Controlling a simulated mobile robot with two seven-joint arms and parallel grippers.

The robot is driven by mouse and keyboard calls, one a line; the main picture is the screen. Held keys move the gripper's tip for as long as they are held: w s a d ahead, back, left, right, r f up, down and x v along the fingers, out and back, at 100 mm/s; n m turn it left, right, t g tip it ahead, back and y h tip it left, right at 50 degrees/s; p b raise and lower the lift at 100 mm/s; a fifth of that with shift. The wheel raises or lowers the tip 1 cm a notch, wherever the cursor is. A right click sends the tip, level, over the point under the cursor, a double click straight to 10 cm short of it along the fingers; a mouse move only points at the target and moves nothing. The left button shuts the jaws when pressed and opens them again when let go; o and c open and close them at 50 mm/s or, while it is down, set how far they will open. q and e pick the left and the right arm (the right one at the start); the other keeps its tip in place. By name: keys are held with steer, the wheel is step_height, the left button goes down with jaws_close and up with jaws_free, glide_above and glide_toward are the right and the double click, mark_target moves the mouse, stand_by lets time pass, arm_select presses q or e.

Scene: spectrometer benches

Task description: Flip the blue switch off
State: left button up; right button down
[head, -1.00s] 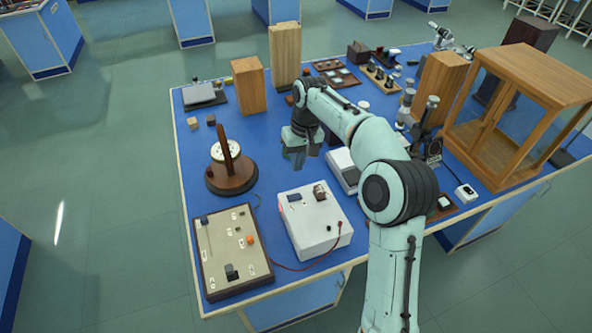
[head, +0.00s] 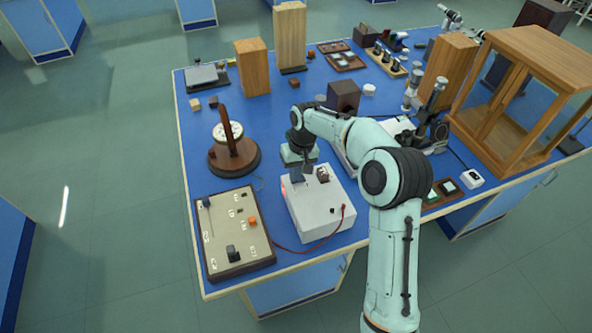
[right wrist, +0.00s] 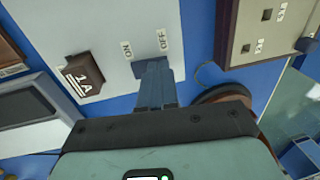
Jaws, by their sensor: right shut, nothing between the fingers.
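The blue switch (head: 297,175) is a small dark blue rocker on top of the white box (head: 322,212), near its far left edge. My right gripper (head: 307,169) is shut and empty, with its fingertips down at the switch, partly hiding it. In the right wrist view the shut fingers (right wrist: 157,78) reach down beside the ON and OFF labels on the white box (right wrist: 108,30). Whether they touch the switch, and which way it is tipped, I cannot tell. A red light (head: 284,190) shows on the box's left side. My left gripper is not in view.
A brown meter block (right wrist: 84,73) sits beside the switch on the box. A beige panel (head: 228,240) with knobs stands to the left, and a round wooden stand (head: 236,158) stands behind it. A red cable (head: 295,250) runs along the front.

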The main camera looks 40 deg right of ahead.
steer(key=shift+a+f+h, duration=0.25)
steer(key=shift+f+h, duration=0.05)
steer(key=shift+h, duration=0.1)
steer(key=shift+s+f, duration=0.1)
steer(key=shift+f, duration=0.05)
steer(key=shift+s+d, duration=0.1)
steer(key=shift+d, duration=0.05)
